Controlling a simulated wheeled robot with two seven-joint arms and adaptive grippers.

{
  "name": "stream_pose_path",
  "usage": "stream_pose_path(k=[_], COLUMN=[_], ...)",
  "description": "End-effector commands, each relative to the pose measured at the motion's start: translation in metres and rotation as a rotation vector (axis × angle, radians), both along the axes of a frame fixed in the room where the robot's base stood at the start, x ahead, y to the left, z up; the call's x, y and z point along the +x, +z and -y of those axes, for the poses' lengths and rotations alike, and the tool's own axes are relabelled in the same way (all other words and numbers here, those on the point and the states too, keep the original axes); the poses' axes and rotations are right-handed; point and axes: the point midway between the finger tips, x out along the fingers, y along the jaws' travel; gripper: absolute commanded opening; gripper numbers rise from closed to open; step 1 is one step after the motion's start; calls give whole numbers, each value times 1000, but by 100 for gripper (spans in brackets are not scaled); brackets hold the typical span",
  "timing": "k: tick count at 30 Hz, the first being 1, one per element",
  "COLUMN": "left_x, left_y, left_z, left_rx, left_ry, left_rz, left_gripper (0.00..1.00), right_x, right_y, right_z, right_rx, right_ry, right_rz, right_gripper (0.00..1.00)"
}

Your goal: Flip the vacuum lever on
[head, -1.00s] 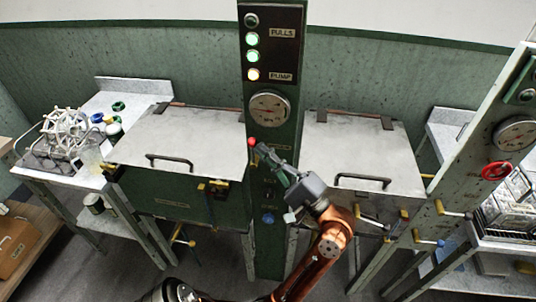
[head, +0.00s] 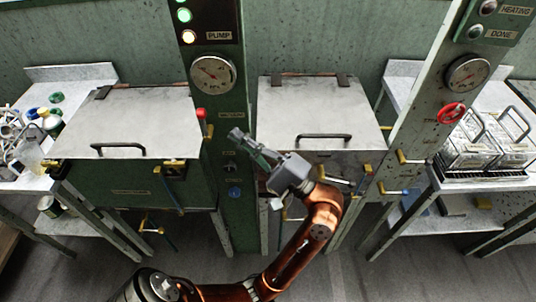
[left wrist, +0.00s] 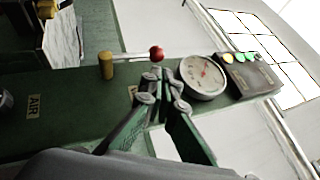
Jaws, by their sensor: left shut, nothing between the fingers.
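The vacuum lever's red knob (head: 201,113) is at the left edge of the green centre column, level with the VACUUM label (head: 231,115). In the left wrist view the red knob (left wrist: 156,53) shows just beyond my fingertips, with a pale rod beside it. My left gripper (head: 238,136) is shut and empty, to the right of and a little below the knob in the head view. In the left wrist view its fingertips (left wrist: 165,74) look close to the knob, but I see no clear contact. My right gripper is out of view.
A round gauge (head: 213,73) and a lit lamp panel (head: 207,20) sit above the lever. Lidded basins flank the column, left (head: 133,119) and right (head: 318,108). A second column carries a red handwheel (head: 451,113). Glassware stands on the left side table.

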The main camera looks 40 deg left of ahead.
Motion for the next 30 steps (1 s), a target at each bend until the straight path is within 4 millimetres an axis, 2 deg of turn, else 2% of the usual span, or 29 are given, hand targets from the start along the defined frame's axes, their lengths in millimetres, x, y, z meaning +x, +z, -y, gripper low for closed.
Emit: stream_pose_path(k=[3,6,12,30], left_x=[4,8,10,11], left_y=[-7,-13,-20,-21], left_z=[25,43,63,68], left_rx=[0,1,0,0], left_ry=[-1,0,1,2], left_rz=[0,0,3,2], left_gripper=[0,0,0,0], right_x=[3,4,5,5], right_y=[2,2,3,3], right_z=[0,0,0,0], right_rx=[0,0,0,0], right_ry=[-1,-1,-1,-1], right_rz=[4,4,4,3], right_gripper=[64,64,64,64])
